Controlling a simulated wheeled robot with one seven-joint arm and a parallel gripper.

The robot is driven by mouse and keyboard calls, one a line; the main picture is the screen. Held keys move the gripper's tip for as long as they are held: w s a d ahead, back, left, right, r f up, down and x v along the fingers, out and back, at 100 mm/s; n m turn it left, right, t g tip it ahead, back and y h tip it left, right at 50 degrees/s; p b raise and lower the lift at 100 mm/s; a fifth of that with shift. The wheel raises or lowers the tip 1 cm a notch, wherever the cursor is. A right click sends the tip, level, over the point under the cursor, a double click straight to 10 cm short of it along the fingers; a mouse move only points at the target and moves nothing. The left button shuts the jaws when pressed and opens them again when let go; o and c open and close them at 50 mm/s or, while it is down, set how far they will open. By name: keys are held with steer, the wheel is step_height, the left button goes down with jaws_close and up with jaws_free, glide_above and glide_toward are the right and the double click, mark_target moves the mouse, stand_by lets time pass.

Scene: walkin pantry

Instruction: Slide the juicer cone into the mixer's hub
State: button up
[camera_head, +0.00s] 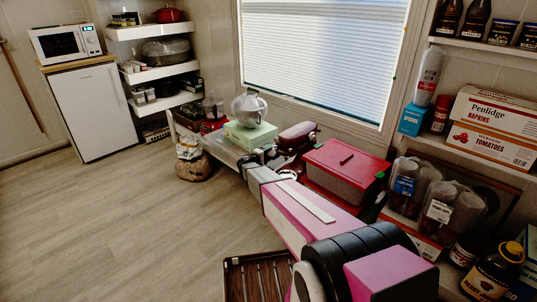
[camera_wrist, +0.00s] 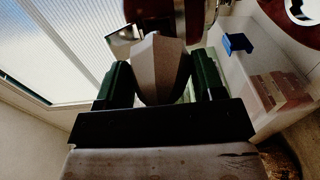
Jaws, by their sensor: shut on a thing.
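My gripper (camera_wrist: 163,84) is shut on the juicer cone in the wrist view. The juicer cone (camera_wrist: 161,62) is pale grey-beige and faceted, held between the two dark green fingers. Its far end points towards the mixer (camera_wrist: 192,14), whose dark red and metallic parts show at the top of that view. I cannot tell whether the cone touches the hub; the hub is not clearly visible. In the head view the dark red mixer (camera_head: 298,134) stands on the low surface under the window, just beyond my arm's end. The cone cannot be made out there.
Shelves with bottles and boxes line the right side. The wooden floor (camera_head: 110,220) at left is clear.

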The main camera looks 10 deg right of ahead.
mark_target(273, 150)
steer(key=shift+x, duration=1.75)
stand_by(0.4)
steer(key=o, duration=1)
steer(key=v, duration=1.1)
steer(key=s+d+m+g+y, duration=0.2)
steer(key=s+d+g, duration=0.2)
steer(key=s, duration=0.5)
steer(key=s+d+m+g+y, duration=0.3)
steer(key=s+d+g, duration=0.15)
steer(key=s, duration=0.35)
steer(key=s+a+y, duration=0.1)
steer(key=s+y, duration=0.2)
steer(key=s, duration=0.3)
steer(key=s+a+r+m+g+y, duration=0.1)
steer(key=s+a+y, duration=0.1)
steer(key=s, duration=0.4)
steer(key=s+a+r+m+g+y, duration=0.1)
steer(key=s+a+y, duration=0.1)
steer(key=s+y, duration=0.2)
steer(key=shift+s+r+y, duration=0.15)
steer(key=shift+s+y, duration=0.15)
steer(key=shift+s, duration=0.6)
